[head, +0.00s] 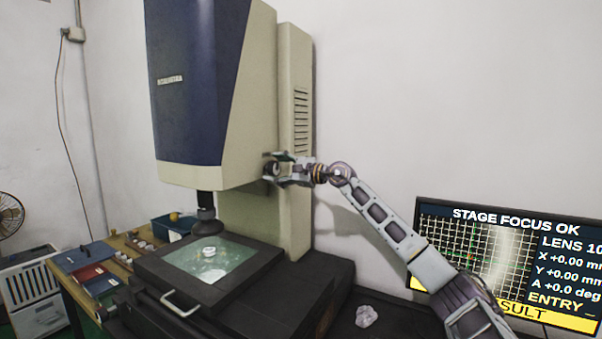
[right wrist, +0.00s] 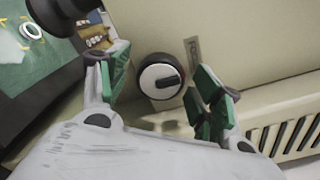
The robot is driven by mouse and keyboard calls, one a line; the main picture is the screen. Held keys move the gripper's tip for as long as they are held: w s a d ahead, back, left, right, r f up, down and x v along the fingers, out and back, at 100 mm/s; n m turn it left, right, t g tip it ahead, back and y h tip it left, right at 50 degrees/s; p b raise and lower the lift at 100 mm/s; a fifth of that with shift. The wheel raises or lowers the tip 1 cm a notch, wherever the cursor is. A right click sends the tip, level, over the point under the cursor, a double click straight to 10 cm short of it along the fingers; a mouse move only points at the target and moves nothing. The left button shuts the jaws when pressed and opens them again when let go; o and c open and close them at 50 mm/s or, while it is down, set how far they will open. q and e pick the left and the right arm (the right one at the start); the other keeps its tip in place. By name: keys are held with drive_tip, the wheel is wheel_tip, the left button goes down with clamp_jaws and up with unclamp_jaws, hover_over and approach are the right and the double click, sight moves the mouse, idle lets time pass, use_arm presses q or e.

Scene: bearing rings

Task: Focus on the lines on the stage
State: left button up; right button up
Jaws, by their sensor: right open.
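The stage (head: 176,254) of the measuring machine (head: 212,90) has a lit glass plate with a small ring (head: 209,251) on it, below the lens (head: 206,212). The screen (head: 480,262) at the right reads "STAGE FOCUS OK" over a grid of lines. My right gripper (head: 272,168) is at the side of the machine's head. In the right wrist view, a round knob (right wrist: 161,77) with a dark bar sits between the open green-padded fingers, with a gap on both sides. My left gripper is not in view.
A wooden bench (head: 125,246) at the left holds blue and red flat items and several small parts. A blue bin (head: 172,226) stands behind the stage. A crumpled white lump (head: 366,316) lies on the dark surface below the screen. A fan (head: 8,214) is at the far left.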

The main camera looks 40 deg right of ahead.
sight(277, 169)
drive_tip(key=shift+v, duration=2.6)
drive_tip(key=v, duration=0.3)
drive_tip(key=shift+s+d, duration=0.1)
drive_tip(key=shift+s, duration=0.1)
drive_tip(key=shift+v, duration=0.95)
drive_tip(key=shift+s+d, duration=0.2)
drive_tip(key=shift+s, duration=0.2)
